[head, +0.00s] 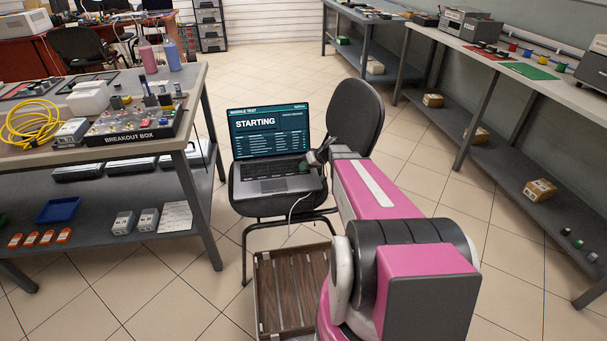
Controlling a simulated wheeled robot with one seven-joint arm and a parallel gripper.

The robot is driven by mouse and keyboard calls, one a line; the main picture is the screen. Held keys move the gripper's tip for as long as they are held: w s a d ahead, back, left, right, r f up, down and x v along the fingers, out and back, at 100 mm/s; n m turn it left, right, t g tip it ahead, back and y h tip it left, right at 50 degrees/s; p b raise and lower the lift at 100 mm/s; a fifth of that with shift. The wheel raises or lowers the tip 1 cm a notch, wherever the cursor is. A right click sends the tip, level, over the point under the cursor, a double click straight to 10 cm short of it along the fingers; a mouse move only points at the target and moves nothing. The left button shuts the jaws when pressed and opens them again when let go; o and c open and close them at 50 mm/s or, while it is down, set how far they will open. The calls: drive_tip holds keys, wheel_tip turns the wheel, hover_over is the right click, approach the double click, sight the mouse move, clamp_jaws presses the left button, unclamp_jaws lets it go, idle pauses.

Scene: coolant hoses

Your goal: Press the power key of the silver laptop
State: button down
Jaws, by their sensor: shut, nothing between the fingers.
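The silver laptop (273,186) stands open on the seat of a dark chair (355,112). Its screen (268,132) is lit and reads "MODULE TEST" and "STARTING" above rows of small text. My gripper (307,166) is shut and empty at the right side of the keyboard, near the screen hinge. I cannot tell whether its tips touch the keys. The power key cannot be made out; the gripper covers the upper right keyboard corner. My pink arm reaches in from the lower right.
A workbench (190,118) with a breakout box (133,127) and yellow cable (30,122) stands left of the chair. A slatted wooden crate (268,308) is on the floor in front. A pale cable (298,208) hangs off the seat. Long benches line the right wall, with clear tiled floor between.

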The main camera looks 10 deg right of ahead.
drive_tip(key=shift+r, duration=0.6)
drive_tip(key=shift+r, duration=2.5)
drive_tip(key=s+m+g+h, duration=0.3)
drive_tip(key=s+h, duration=0.5)
drive_tip(key=s, duration=1.3)
drive_tip(key=shift+s+a+r+m+g, duration=0.25)
drive_tip(key=shift+s+r+m+g, duration=0.15)
drive_tip(key=shift+m, duration=0.2)
